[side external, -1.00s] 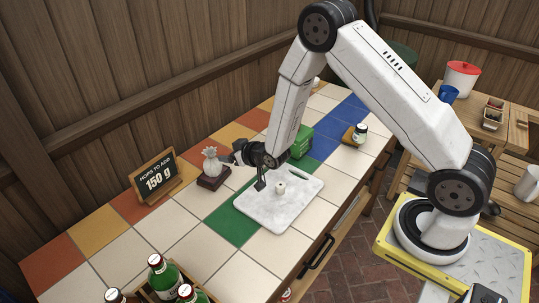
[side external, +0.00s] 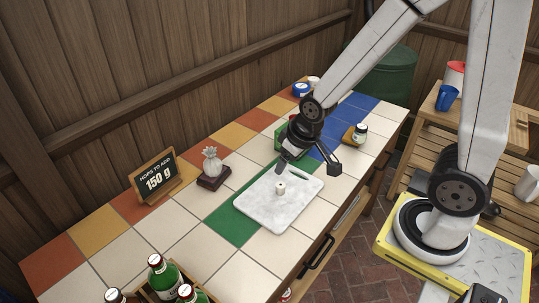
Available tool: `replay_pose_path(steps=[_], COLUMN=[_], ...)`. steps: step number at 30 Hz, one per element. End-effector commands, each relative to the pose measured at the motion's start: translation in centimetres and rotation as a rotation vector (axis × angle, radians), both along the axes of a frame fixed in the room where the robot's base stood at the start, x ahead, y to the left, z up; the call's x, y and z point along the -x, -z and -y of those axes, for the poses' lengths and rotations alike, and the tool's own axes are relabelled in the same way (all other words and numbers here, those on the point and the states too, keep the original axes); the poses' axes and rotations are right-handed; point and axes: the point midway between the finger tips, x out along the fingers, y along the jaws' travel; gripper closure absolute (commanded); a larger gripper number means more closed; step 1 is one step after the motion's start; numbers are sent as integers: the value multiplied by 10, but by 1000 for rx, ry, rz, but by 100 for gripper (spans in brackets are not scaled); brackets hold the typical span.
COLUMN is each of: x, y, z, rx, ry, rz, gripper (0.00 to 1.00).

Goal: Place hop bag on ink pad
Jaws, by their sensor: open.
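The hop bag (side external: 212,162) is a small pale grey sack with a gathered top. It stands upright on the ink pad (side external: 213,182), a dark red-brown block on the tiled counter, in the side external view. Nothing is gripping the bag. My gripper (side external: 309,166) is to the right of the bag, clear of it, above the far right part of the white board. Its fingers are spread apart with nothing between them.
A white marble board (side external: 262,208) with a small white weight (side external: 280,188) lies on the counter. A green box (side external: 283,140) is partly hidden behind my gripper. A sign (side external: 157,178) stands left; green bottles (side external: 163,274) stand in front. A jar (side external: 360,132) sits right.

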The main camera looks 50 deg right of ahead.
Motion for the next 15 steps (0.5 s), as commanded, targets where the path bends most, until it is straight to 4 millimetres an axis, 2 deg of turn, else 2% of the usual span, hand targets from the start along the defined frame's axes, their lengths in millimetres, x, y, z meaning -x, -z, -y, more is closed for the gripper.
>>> replay_pose_path(steps=[3,6,15], x=[23,35,41], y=[-6,-8,-8], z=[-1,-2,-2], rx=[-2,-2,-3], ry=[-1,-3,-3], rz=[-59,-92,-110], gripper=[26,26,26])
